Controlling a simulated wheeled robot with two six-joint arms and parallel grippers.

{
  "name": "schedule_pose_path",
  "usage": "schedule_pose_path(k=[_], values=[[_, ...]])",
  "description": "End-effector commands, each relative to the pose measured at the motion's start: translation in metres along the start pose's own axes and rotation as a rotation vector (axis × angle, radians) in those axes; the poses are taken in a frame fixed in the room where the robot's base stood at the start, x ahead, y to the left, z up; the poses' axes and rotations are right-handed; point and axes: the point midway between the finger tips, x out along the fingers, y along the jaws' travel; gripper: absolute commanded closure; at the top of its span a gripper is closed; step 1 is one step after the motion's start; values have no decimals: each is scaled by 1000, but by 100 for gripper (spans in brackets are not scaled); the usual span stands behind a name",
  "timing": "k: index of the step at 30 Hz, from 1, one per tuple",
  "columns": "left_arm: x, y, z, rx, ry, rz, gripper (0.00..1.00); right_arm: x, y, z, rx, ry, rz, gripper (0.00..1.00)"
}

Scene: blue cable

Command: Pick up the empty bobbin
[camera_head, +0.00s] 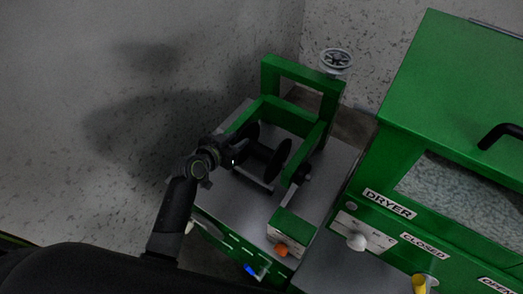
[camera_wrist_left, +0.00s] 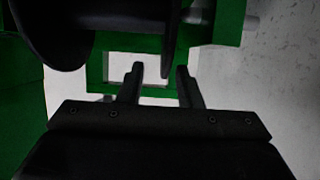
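The black bobbin (camera_head: 264,157) sits in the green winder frame (camera_head: 313,130), with a round flange at each end. No cable shows on it. In the left wrist view one bobbin flange (camera_wrist_left: 173,36) is nearly edge-on just ahead of the fingers, and the other, broad flange is at upper left. My left gripper (camera_wrist_left: 160,76) is open, its two fingers apart with nothing held between them. In the head view my left gripper (camera_head: 229,160) is close beside the bobbin; its fingertips are hard to make out against the black. My right gripper is not in view.
A green dryer (camera_head: 455,110) with a black handle stands at right. The winder has a grey top (camera_head: 250,205), a spoked handwheel (camera_head: 336,60) at the back and an orange knob (camera_head: 281,250) at the front. A speckled wall is behind and left.

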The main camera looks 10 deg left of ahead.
Motion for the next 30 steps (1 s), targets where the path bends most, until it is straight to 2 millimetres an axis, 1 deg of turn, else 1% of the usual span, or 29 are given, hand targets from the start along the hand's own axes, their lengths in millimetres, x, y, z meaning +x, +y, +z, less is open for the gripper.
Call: schedule_pose_path(k=[8, 16, 21, 30], values=[[12, -1, -1, -2, 0, 1, 68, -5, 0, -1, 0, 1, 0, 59], [42, -6, 0, -2, 0, 0, 68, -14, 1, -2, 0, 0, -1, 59], [54, -6, 1, -3, 1, -1, 68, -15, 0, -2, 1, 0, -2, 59], [57, -6, 2, -1, 0, -2, 68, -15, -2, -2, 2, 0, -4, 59]])
